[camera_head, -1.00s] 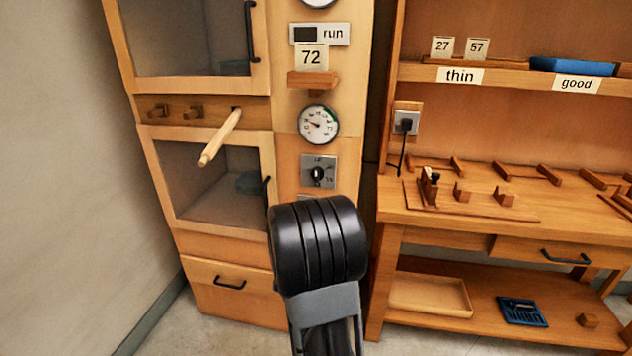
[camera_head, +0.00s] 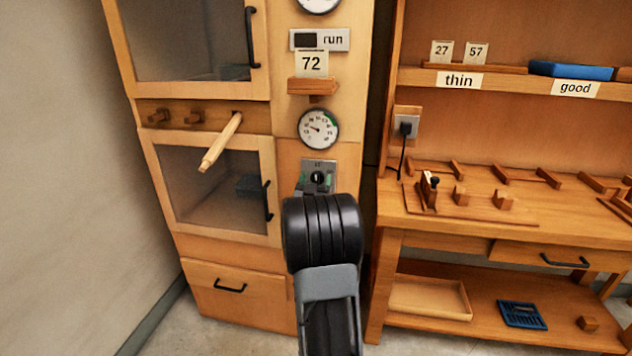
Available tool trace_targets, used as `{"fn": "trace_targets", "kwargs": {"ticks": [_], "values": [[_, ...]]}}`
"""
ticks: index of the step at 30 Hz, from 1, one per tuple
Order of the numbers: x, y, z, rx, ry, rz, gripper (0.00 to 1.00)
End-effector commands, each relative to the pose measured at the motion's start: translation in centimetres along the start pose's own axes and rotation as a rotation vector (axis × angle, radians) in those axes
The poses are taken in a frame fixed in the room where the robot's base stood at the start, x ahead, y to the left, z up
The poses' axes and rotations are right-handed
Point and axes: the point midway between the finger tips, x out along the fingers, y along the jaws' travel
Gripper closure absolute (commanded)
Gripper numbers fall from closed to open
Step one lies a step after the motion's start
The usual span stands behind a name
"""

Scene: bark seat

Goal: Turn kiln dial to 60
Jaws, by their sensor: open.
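The kiln dial is a dark round knob (camera_head: 317,177) on a grey metal plate (camera_head: 319,164), low on the wooden kiln front. Its lower part and most of its scale are hidden, and its setting is too small to read. My gripper (camera_head: 316,184) is open at the dial, beyond the black wrist of my arm. What shows of its fingers appears to be on either side of the knob; I cannot tell whether they touch it. A round gauge (camera_head: 318,129) with a needle sits above the dial. A card reading 72 (camera_head: 311,63) stands on a small ledge (camera_head: 312,86).
A wooden peg (camera_head: 222,141) sticks out left of the gauge. Two glass-fronted doors with black handles (camera_head: 267,201) are at the left. A workbench (camera_head: 470,215) with wooden fixtures stands to the right, with a plugged-in cord (camera_head: 403,145) at its near side.

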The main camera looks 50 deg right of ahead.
Motion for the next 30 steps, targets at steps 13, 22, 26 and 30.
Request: {"fn": "trace_targets", "kwargs": {"ticks": [13, 22, 26, 30], "values": [[-0.02, -0.01, 0.01, 0.0, 0.0, 0.0, 0.53], [-0.03, -0.04, 0.01, 0.0, 0.0, -0.001, 0.78], [-0.07, -0.05, 0.09, 0.01, 0.001, 0.003, 0.78], [-0.15, -0.07, 0.27, 0.048, 0.002, 0.019, 0.78]]}}
